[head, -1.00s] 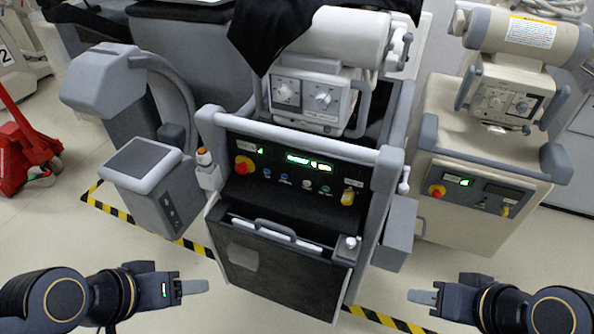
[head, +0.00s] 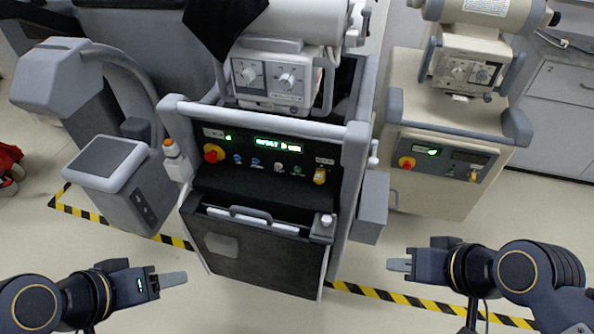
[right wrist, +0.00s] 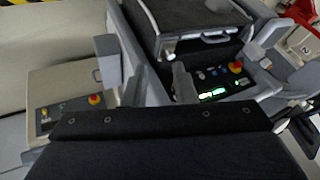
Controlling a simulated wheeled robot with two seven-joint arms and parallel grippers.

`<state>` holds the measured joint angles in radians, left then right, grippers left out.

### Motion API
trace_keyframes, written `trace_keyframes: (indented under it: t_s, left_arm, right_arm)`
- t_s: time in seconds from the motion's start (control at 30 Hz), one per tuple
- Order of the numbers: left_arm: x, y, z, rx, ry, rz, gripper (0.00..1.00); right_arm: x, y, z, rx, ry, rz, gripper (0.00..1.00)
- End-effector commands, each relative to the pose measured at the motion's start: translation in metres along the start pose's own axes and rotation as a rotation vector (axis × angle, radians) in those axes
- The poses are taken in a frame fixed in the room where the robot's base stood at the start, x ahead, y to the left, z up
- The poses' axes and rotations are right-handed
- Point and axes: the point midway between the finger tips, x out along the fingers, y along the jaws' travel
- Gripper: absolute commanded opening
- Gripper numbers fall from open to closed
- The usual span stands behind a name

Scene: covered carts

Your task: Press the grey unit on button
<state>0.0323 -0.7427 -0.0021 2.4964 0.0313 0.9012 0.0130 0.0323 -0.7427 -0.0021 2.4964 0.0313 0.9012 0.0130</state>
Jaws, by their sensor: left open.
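The grey unit (head: 335,135) is the cart in the middle of the head view, with a grey frame and handle bar. Its black control panel (head: 220,180) carries a red-and-yellow knob (head: 213,153), a lit green display (head: 278,145), a yellow switch (head: 320,175) and a row of small buttons (head: 256,161). Labels are too small to read. The panel also shows upside down in the right wrist view (right wrist: 218,80). My left gripper (head: 172,279) is open, low and left of the cart. My right gripper (head: 398,265) is right of the cart, seen edge-on. Both are apart from the panel.
A beige cart (head: 440,190) with a similar panel stands at the right. A grey arm-shaped unit with a dark-topped box (head: 105,165) stands left of the grey unit. Yellow-black floor tape (head: 400,298) runs around the unit. Floor in front is open.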

Motion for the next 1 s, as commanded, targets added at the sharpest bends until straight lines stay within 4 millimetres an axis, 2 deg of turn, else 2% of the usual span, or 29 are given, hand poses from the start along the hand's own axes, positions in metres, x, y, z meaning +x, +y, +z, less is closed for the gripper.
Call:
trace_keyframes:
  t_s: [0.03,0.17,0.2,1.0]
  left_arm:
    - [0.0,0.0,0.0,0.0,0.0,0.0,0.58]
    - [0.0,0.0,0.0,0.0,0.0,0.0,0.58]
    - [0.0,0.0,0.0,0.0,0.0,0.0,0.58]
    - [0.0,0.0,0.0,0.0,0.0,0.0,0.58]
  right_arm:
    - [0.0,0.0,0.0,0.0,0.0,0.0,0.18]
    - [0.0,0.0,0.0,0.0,0.0,0.0,0.01]
    - [0.0,0.0,0.0,0.0,0.0,0.0,0.0]
    - [0.0,0.0,0.0,0.0,0.0,0.0,0.0]
